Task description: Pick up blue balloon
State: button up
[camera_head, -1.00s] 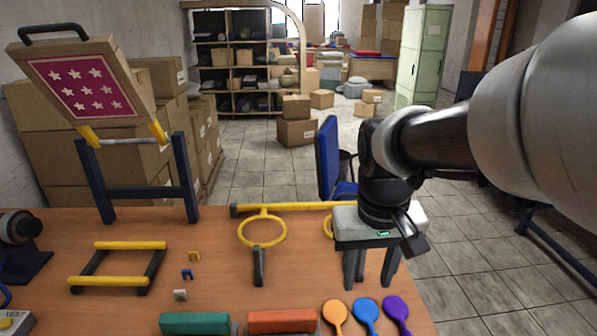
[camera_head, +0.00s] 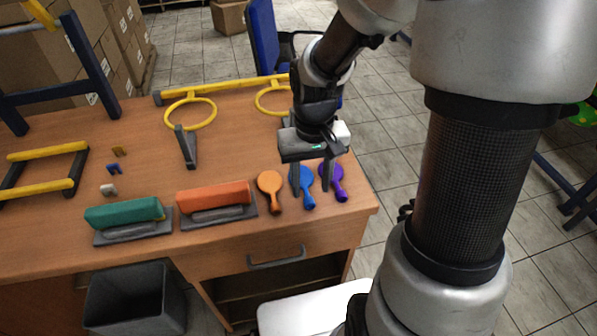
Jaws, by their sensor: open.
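The blue balloon (camera_head: 307,197) lies on the wooden table near its right front corner, between an orange balloon (camera_head: 269,188) and a purple balloon (camera_head: 338,188). My gripper (camera_head: 310,188) points down over the blue balloon. It is open, with one finger on the left side of the blue balloon and the other near the gap to the purple one. The gripper body hides the table behind the balloons. I cannot tell whether the fingers touch the balloon or the table.
Green (camera_head: 124,213) and orange-red (camera_head: 214,196) blocks on grey bases lie left of the balloons. Yellow rings (camera_head: 190,113) on a bar stand behind. A yellow-and-black frame (camera_head: 45,170) is at left. A grey bin (camera_head: 135,300) stands below the table.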

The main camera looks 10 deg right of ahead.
aim_at(309, 198)
jog(key=shift+w+f+b, duration=0.25)
jog(key=shift+f+b, duration=0.05)
jog(key=shift+f, duration=1.05)
jog(key=shift+w+f+b, duration=0.2)
jog(key=shift+f+b, duration=0.1)
jog(key=shift+f, duration=1.05)
jog(key=c, duration=0.9)
